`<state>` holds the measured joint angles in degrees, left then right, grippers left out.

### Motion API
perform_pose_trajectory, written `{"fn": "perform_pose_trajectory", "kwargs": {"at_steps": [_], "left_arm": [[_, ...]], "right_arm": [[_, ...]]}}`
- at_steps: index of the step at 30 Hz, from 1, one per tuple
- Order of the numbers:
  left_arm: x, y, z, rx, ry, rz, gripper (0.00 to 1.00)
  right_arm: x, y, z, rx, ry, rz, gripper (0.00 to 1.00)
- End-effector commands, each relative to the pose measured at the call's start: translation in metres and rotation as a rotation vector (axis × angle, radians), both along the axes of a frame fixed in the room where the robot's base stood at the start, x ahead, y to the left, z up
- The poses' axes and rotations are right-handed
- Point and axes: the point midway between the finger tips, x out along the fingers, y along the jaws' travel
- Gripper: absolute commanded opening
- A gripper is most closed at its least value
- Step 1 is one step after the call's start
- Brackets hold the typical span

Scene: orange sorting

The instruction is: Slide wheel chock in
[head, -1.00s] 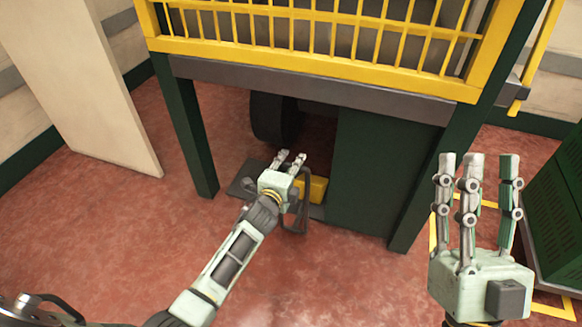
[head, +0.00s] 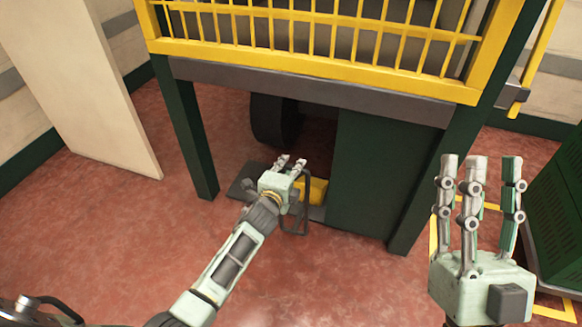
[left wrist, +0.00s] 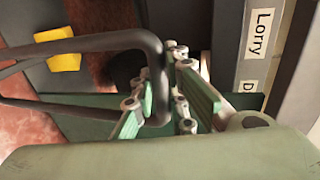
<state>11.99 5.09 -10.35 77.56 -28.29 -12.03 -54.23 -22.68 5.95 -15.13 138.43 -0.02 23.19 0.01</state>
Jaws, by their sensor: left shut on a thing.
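The yellow wheel chock (head: 316,190) sits low on a dark plate (head: 242,187) under the yellow-railed structure, to the right of a black wheel (head: 270,122). A dark loop handle (head: 305,212) stands out in front of the chock. My left gripper (head: 290,162) is shut on this handle and partly covers the chock. In the left wrist view the dark handle (left wrist: 110,40) passes between the fingers, and a yellow block (left wrist: 57,47) shows at the upper left. My right gripper (head: 480,165) is open and empty, raised at the right with its fingers upright.
A dark green panel (head: 375,180) stands right of the chock, and green posts (head: 195,135) flank the opening. A grey beam (head: 310,98) and yellow railing (head: 310,70) lie above. Green crates (head: 555,205) stand at the right. The red floor (head: 110,215) at left is clear.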

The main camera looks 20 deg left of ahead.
Motion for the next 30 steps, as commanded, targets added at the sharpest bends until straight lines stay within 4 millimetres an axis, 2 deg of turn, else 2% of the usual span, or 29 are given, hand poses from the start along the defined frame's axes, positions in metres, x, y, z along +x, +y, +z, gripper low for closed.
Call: {"fn": "perform_pose_trajectory", "kwargs": {"at_steps": [8, 14, 20, 24, 27, 30], "left_arm": [[0.0, 0.002, -0.001, 0.0, 0.002, 0.001, 0.0], [0.0, 0.023, 0.001, 0.005, 0.004, 0.004, 0.0], [0.002, 0.067, 0.002, 0.008, 0.005, 0.008, 0.0], [0.003, 0.107, 0.001, 0.01, 0.006, 0.008, 0.0], [0.004, 0.141, 0.001, 0.01, 0.005, 0.009, 0.0], [0.005, 0.173, -0.001, 0.01, 0.005, 0.009, 0.0]], "right_arm": [[0.001, 0.0, 0.0, -0.001, 0.003, 0.0, 0.4], [0.019, 0.002, -0.015, -0.037, 0.124, -0.008, 0.4], [0.046, 0.005, -0.053, -0.104, 0.357, -0.02, 0.4], [0.057, 0.004, -0.082, -0.145, 0.505, -0.028, 0.4], [0.061, 0.003, -0.095, -0.16, 0.561, -0.031, 0.4], [0.06, 0.003, -0.095, -0.158, 0.552, -0.031, 0.4]]}}
